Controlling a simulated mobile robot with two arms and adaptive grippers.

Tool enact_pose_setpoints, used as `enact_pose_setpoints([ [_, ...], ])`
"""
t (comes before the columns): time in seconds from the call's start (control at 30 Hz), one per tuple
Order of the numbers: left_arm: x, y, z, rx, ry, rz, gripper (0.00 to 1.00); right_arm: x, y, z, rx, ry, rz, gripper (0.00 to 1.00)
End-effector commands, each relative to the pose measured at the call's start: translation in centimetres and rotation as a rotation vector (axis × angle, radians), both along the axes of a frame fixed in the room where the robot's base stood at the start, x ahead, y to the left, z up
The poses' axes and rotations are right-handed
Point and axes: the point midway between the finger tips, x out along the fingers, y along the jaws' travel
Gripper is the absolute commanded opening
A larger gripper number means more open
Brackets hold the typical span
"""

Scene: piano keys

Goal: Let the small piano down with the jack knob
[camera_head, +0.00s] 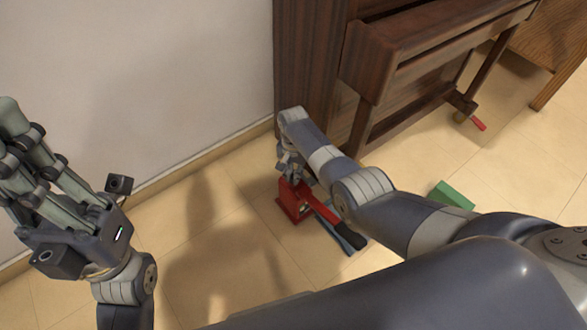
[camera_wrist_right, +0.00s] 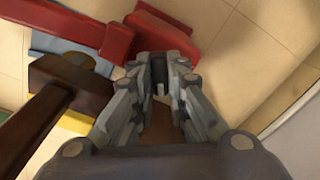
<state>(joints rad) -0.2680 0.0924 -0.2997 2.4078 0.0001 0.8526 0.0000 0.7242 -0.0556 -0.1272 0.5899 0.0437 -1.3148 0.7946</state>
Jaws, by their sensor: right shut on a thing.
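The small piano (camera_head: 430,50) is a dark brown upright at the top of the head view, against the pale wall. My left gripper (camera_head: 22,160) is at the far left, raised, fingers apart and empty.
A blue piece (camera_head: 352,240) lies beside the lever and a green block (camera_head: 453,195) lies on the floor to the right. A small red handle (camera_head: 478,124) shows near the piano's right leg. The tiled floor left of the jack is clear.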

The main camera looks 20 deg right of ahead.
Motion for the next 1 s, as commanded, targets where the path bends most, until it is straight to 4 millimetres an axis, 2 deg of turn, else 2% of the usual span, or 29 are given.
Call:
enact_pose_setpoints([
  [0.7,-0.4,0.12,-0.33,-0.004,0.051,-0.003,0.0,-0.05,0.0,0.0,0.001,0.002,0.67,0.0],
  [1.0,-0.39,0.12,-0.08,-0.004,0.048,-0.004,0.0,-0.05,-0.01,-0.02,0.0,0.003,0.873,0.0],
])
